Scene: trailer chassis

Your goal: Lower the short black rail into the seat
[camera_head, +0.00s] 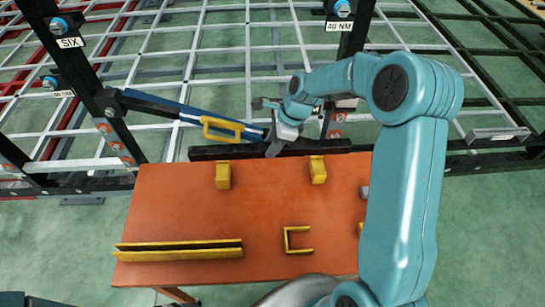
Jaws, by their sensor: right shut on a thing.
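The short black rail (230,152) lies level across the picture at the back edge of the orange table. My right gripper (272,145) comes down from the right and is shut on the rail near its middle. Two yellow blocks (222,176) (317,170) stand on the table just in front of the rail. I cannot tell which part is the seat, or whether the rail touches the table. My left gripper is not in view.
The orange table (185,205) holds a long yellow channel (180,250) at front left and a yellow U-shaped bracket (298,240). A blue strut with a yellow handle (222,130) slants close to my gripper. Black posts (85,70) and a white grid (220,45) stand behind.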

